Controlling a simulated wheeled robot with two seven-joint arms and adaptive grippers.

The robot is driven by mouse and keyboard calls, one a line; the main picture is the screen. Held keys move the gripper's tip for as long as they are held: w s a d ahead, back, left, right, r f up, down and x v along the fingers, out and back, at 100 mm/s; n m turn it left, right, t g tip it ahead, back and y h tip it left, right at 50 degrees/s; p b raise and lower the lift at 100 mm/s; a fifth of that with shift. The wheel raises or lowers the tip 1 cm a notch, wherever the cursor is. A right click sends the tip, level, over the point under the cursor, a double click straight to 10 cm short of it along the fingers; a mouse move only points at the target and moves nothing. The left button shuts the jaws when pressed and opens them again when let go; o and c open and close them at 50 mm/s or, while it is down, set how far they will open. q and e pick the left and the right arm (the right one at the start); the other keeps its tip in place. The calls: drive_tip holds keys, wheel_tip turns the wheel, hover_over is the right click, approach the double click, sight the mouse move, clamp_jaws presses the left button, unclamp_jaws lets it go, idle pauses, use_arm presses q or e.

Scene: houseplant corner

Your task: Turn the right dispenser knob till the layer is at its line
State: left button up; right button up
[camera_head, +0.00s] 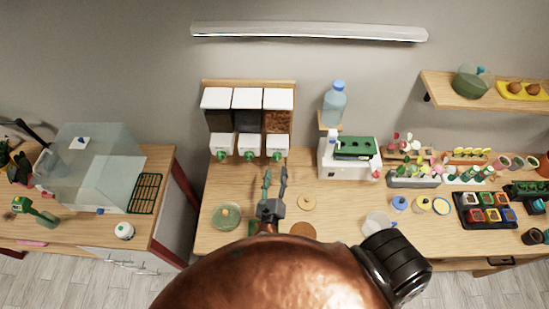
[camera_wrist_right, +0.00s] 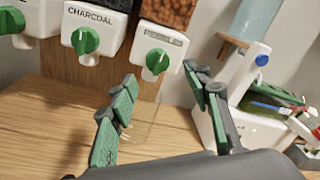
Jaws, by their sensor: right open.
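The right dispenser (camera_head: 278,119) holds brown granules behind a clear front. Its green knob (camera_head: 277,154) is on the white outlet box below, and the knob also shows in the right wrist view (camera_wrist_right: 157,61). My right gripper (camera_head: 276,172) is open in front of and below this knob. In the wrist view its green-padded fingers (camera_wrist_right: 160,76) are spread, with the knob above the gap and apart from both. A faint clear vessel (camera_wrist_right: 147,125) stands under the right outlet, partly behind the left finger. The layer and its line cannot be made out. My left gripper is not in view.
The middle dispenser (camera_head: 248,121) has a CHARCOAL label and its own green knob (camera_wrist_right: 85,40). A third dispenser (camera_head: 217,121) is to its left. A white machine (camera_head: 333,160) with a blue bottle (camera_head: 335,104) stands close right. A round dish (camera_head: 226,215) lies at front left.

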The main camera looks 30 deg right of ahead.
sight(277, 161)
drive_tip(key=p+x, duration=0.1)
drive_tip(key=x, duration=0.5)
drive_tip(key=shift+w+f, duration=0.1)
drive_tip(key=shift+w, duration=0.15)
drive_tip(key=shift+c, duration=0.3)
drive_tip(key=c, duration=1.1)
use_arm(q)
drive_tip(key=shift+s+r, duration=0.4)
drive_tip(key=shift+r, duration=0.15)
